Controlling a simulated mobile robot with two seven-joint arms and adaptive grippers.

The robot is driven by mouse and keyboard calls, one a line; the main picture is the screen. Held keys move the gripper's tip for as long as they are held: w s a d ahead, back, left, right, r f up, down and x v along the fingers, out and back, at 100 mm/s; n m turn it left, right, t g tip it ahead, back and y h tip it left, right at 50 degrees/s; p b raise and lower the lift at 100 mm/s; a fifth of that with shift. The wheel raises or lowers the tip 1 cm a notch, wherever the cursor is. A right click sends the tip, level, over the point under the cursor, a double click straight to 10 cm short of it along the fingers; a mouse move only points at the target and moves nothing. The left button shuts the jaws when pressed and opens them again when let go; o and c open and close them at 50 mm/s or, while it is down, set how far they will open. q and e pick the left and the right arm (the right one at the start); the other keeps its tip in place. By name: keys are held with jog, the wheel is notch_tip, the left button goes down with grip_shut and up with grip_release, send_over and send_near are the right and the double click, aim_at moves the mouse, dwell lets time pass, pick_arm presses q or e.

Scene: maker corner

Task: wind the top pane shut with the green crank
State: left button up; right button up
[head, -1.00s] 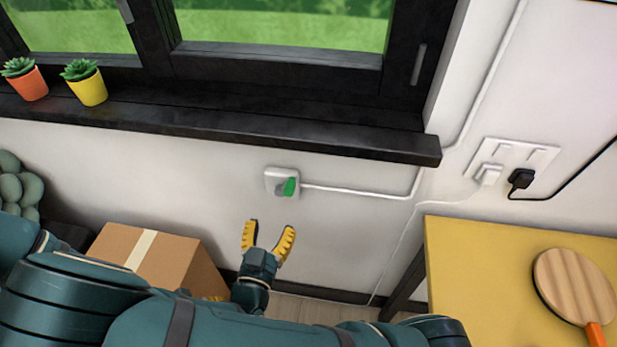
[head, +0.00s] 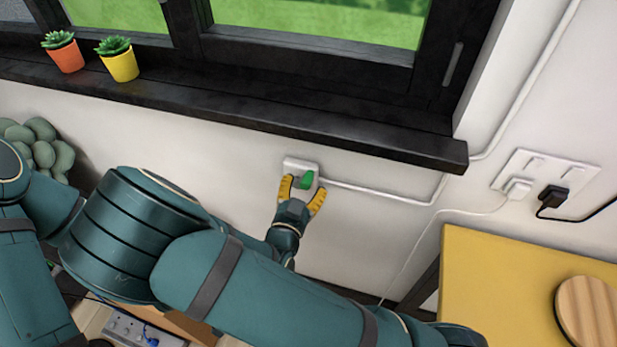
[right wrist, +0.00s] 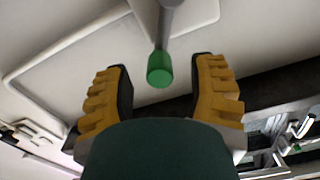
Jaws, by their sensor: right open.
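The green crank (head: 307,179) sits on a small white wall box (head: 296,164) below the window sill. In the right wrist view its green knob (right wrist: 160,68) hangs on a grey arm between my fingertips, with a gap on each side. My right gripper (head: 302,190) is open around the crank, its yellow fingers on either side and not closed on it. My left gripper is out of view. Only the lower part of the window (head: 315,51) shows; the top pane is not in view.
The dark sill (head: 230,112) juts out above the crank, with an orange pot (head: 68,58) and a yellow pot (head: 122,66) at its left. A yellow table (head: 490,275) stands at the right. A power strip (head: 135,330) lies on the floor at the lower left.

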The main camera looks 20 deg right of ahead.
aim_at(309, 177)
jog(key=shift+x, duration=1.75)
grip_shut()
